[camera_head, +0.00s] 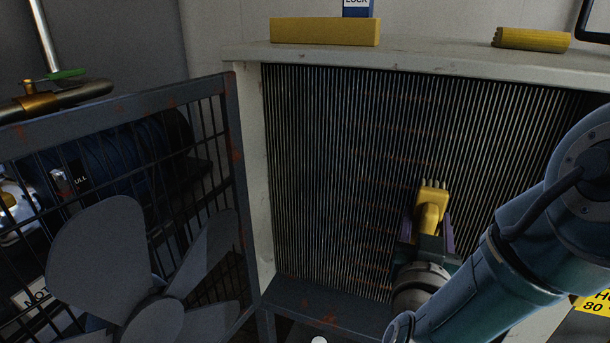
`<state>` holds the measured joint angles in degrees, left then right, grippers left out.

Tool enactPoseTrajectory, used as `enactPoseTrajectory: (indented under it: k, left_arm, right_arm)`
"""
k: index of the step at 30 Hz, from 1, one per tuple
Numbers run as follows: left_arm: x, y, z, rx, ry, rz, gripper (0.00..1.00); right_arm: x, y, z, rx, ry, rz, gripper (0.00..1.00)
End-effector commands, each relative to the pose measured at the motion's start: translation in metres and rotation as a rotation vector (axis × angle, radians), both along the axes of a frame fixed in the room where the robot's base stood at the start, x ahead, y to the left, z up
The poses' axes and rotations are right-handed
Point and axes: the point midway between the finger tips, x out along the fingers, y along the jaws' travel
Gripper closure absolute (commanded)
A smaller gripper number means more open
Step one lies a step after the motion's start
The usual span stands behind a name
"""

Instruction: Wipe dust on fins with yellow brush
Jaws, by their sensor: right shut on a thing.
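The metal fins (310,160) are thin upright strips in the pale cabinet's open front, with brownish marks in the middle. My right gripper (429,228) is shut on the yellow brush (431,208), in front of the lower right part of the fins. The brush's pale bristle end points up. I cannot tell whether the bristles touch the fins. My right arm hides part of the fins at lower right. My left gripper is not in view.
A yellow bar (325,32) and a ridged yellow piece (531,39) lie on the cabinet top (430,55). A rusty grille door (236,165) with a grey fan (125,270) stands at the left. A yellow label (594,303) is at lower right.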

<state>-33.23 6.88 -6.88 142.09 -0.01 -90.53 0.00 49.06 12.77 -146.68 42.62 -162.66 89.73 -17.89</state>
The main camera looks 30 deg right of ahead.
Motion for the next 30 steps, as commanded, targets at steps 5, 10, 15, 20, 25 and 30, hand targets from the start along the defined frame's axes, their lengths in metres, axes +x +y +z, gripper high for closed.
enactPoseTrajectory:
  k: [5,10,15,20,25,30]
  left_arm:
    - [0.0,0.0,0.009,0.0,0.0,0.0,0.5]
    - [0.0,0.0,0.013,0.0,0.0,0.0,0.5]
    - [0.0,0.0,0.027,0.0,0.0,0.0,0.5]
    - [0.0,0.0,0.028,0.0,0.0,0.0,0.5]
    - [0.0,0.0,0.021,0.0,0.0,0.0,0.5]
    - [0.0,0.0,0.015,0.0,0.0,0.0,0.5]
  right_arm:
    - [-0.012,-0.013,0.003,-0.002,-0.001,-0.004,1.0]
    - [-0.014,-0.015,0.006,-0.002,-0.003,-0.004,1.0]
    - [-0.014,-0.014,0.02,-0.002,-0.003,-0.004,1.0]
    - [-0.013,-0.012,0.02,-0.001,-0.003,-0.003,1.0]
    - [-0.005,-0.004,0.018,0.0,-0.004,-0.003,1.0]
    - [0.006,0.006,0.018,0.0,-0.004,-0.002,1.0]
